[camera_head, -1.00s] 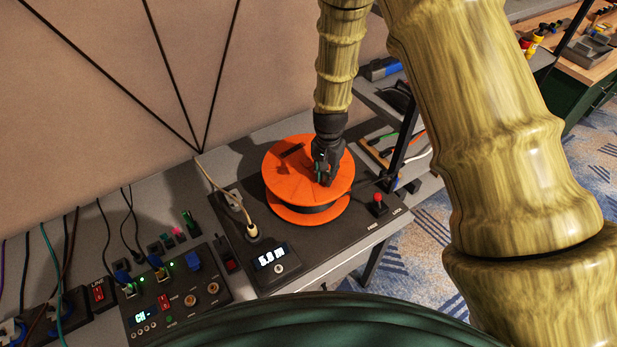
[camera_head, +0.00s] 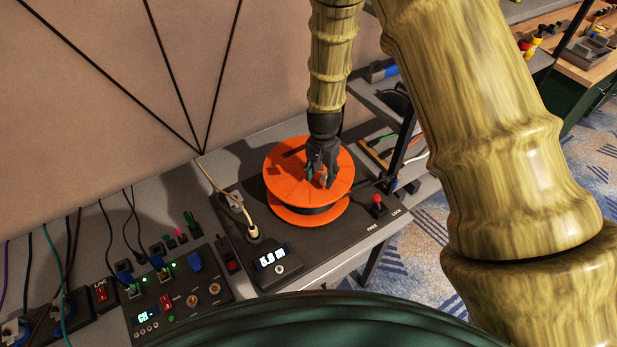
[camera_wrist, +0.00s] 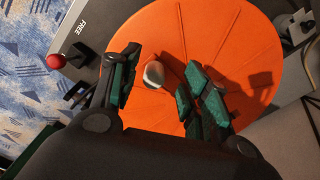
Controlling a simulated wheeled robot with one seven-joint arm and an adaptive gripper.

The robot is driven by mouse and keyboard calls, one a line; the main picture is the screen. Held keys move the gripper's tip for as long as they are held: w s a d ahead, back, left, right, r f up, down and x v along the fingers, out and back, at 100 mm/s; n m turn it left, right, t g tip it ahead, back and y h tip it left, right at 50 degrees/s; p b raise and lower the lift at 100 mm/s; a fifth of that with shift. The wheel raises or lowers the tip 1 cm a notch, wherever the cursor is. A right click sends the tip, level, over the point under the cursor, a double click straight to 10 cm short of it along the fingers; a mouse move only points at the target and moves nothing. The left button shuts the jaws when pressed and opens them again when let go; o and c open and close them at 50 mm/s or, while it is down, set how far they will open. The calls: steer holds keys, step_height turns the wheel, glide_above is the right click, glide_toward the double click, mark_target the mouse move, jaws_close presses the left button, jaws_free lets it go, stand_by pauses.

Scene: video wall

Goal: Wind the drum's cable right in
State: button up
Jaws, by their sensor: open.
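The orange drum (camera_head: 283,176) lies flat on a dark panel, its top disc filling much of the wrist view (camera_wrist: 225,35). A pale rounded knob (camera_wrist: 154,75) stands on the disc, between my gripper's fingers in the picture. My gripper (camera_head: 321,183) is over the disc's right half, its green-padded fingers (camera_wrist: 157,92) apart with a gap on each side of the knob. A red-topped lever (camera_head: 378,200) stands right of the drum by the FREE and LOCK labels. A lit display (camera_head: 271,258) sits in front; its digits are hard to read. The wound cable is mostly hidden between the discs.
A pale cable (camera_head: 217,184) with a plug (camera_head: 253,232) lies left of the drum. A control box (camera_head: 178,297) with lit switches and several sockets is farther left. A dark shelf post (camera_head: 405,145) rises behind the lever.

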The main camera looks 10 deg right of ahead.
steer(key=shift+r+p, duration=1.05)
steer(key=shift+r, duration=1.5)
